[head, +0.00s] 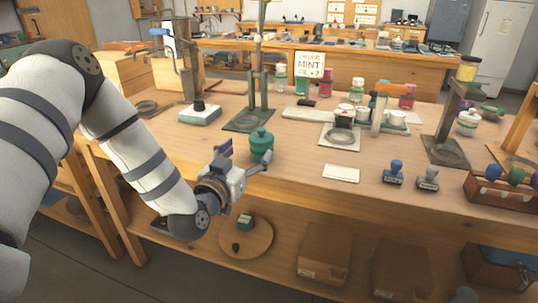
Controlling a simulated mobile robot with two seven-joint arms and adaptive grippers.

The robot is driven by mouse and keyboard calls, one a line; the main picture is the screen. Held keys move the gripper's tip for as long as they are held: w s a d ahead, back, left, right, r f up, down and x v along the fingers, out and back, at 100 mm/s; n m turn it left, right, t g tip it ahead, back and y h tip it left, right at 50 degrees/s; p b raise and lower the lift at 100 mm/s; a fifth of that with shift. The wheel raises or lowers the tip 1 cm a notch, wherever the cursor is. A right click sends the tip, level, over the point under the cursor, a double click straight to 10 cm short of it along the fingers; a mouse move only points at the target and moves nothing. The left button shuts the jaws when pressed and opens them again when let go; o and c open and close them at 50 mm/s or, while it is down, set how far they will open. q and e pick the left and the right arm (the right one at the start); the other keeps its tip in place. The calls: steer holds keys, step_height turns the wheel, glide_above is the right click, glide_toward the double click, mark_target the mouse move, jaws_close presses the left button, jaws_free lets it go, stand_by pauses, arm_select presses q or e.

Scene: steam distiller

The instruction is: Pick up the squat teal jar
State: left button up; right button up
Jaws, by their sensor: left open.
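The squat teal jar (261,147) stands upright on the wooden workbench near its front edge, with a small knobbed lid on top. My left gripper (243,155) is at the jar, coming in from the front left. Its fingers are open, one to the left of the jar and one to its lower right. The jar appears between or just beyond the fingertips; I cannot tell whether either finger touches it. The lower part of the jar is partly hidden by the gripper.
Behind the jar is a green metal stand (250,118); to its left is a pale green block with a black knob (200,114). A white card (341,173) and stamps (393,172) lie to the right. A lower shelf holds a round board (260,240) and cardboard boxes (325,254).

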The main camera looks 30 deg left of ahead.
mark_target(256, 145)
arm_select(q)
steer(key=w, duration=0.7)
steer(key=shift+a+b, duration=0.35)
steer(key=shift+b, duration=0.05)
steer(key=c, duration=1.4)
